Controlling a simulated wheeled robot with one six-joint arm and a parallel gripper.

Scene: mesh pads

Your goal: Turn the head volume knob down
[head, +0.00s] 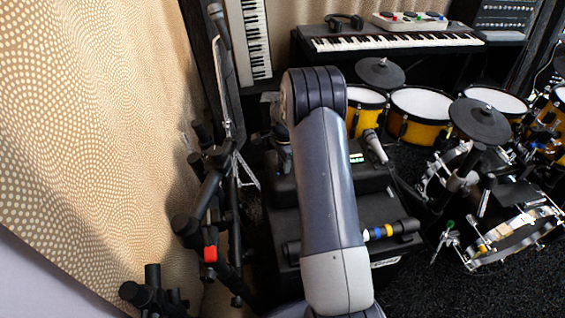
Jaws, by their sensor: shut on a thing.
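A black amplifier head (372,180) sits on a larger black cabinet (385,262), partly behind my arm. A small green-lit panel (357,158) shows on its upper part. I cannot make out the volume knob; it is hidden by my arm or too small to tell. My arm rises across the middle of the head view and bends at the top. A small part of my wrist seems to show left of the arm, over the amplifier's left side. My gripper's fingers are hidden, so what they touch does not show.
Black stands (205,190) crowd the left beside the dotted curtain (95,110). Yellow drums (420,105) stand right; a keyboard (390,42) is behind.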

